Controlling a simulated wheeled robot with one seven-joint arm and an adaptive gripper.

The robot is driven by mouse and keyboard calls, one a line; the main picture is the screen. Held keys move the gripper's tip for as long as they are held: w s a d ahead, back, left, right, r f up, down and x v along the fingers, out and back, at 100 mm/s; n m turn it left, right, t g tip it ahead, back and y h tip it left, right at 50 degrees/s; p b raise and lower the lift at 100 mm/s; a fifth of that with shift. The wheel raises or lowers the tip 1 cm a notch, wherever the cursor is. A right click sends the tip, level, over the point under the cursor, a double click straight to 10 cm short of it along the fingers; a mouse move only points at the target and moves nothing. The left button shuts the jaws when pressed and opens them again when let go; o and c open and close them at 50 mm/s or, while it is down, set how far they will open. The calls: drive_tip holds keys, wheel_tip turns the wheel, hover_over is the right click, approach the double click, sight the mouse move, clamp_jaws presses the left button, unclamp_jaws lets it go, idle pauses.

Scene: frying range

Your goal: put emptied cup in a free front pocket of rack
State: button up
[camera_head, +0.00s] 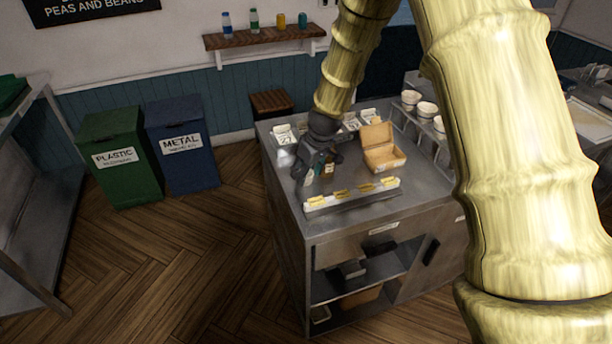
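My gripper (312,174) points down low over the left part of the steel counter (395,205). Its dark body hides most of what lies under it; small brown and teal items show around its fingers. I cannot tell whether the fingers are open or shut, or whether they hold anything. A metal rack (408,124) stands at the counter's back right, with several pale cups in a row, such as one cup (410,98) at its far end. My arm hides the rack's near right part. I cannot pick out an emptied cup or a free front pocket.
An open brown box (382,155) stands between my gripper and the rack. A long white holder with yellow pieces (350,197) lies along the front. Numbered white cards (284,137) stand at the back. Green (118,178) and blue (183,165) bins stand left on open floor.

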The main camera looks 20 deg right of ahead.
drive_tip(key=shift+f, duration=0.25)
drive_tip(key=c, duration=0.5)
drive_tip(key=shift+c, duration=0.2)
drive_tip(key=shift+r, duration=0.15)
